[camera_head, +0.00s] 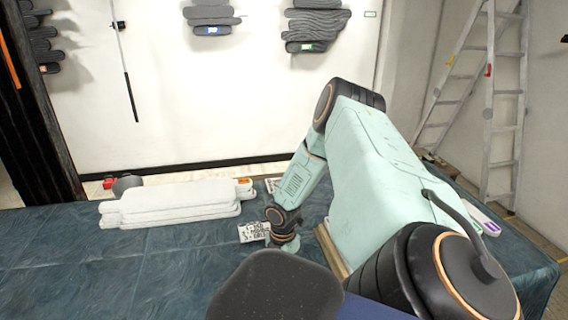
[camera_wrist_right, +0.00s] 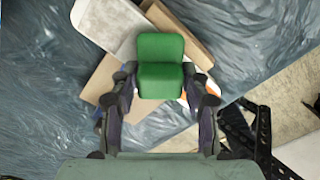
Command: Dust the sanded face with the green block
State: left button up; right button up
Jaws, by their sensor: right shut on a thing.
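A green block (camera_wrist_right: 161,50) shows in the right wrist view, between the fingers of my right gripper (camera_wrist_right: 158,80), which is shut on it. In the head view my right arm bends down towards the table, with its wrist (camera_head: 283,226) low over the cloth; the green block cannot be made out there. A stack of white, flat shaped pieces (camera_head: 172,207) lies on the table left of the wrist. Which surface is the sanded face is not clear. My left gripper is not in view.
A blue-green cloth (camera_head: 60,265) covers the table, with free room at the front left. Brown boards (camera_wrist_right: 102,80) and a pale rounded slab (camera_wrist_right: 100,20) lie below the block. A stepladder (camera_head: 505,110) stands at right. Grey layered reliefs (camera_head: 318,22) hang on the wall.

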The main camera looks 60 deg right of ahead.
jog(key=shift+w+d+f+b, duration=0.25)
jog(key=shift+w+d+b, duration=0.45)
jog(key=shift+d+b, duration=0.1)
jog(key=shift+w+r, duration=0.1)
jog(key=shift+r, duration=0.05)
jog(key=shift+w+d+b, duration=0.6)
jog(key=shift+d+b, duration=0.25)
jog(key=shift+b, duration=0.05)
jog(key=shift+w+d+b, duration=0.65)
jog(key=shift+b, duration=0.25)
jog(key=shift+w+d+b, duration=0.5)
jog(key=shift+d+b, duration=0.15)
jog(key=shift+b, duration=0.35)
jog(key=shift+w+d+b, duration=0.5)
jog(key=shift+b, duration=0.35)
jog(key=shift+r, duration=0.1)
notch_tip(320, 180, up, 6)
jog(key=p, duration=0.6)
jog(key=shift+p, duration=0.3)
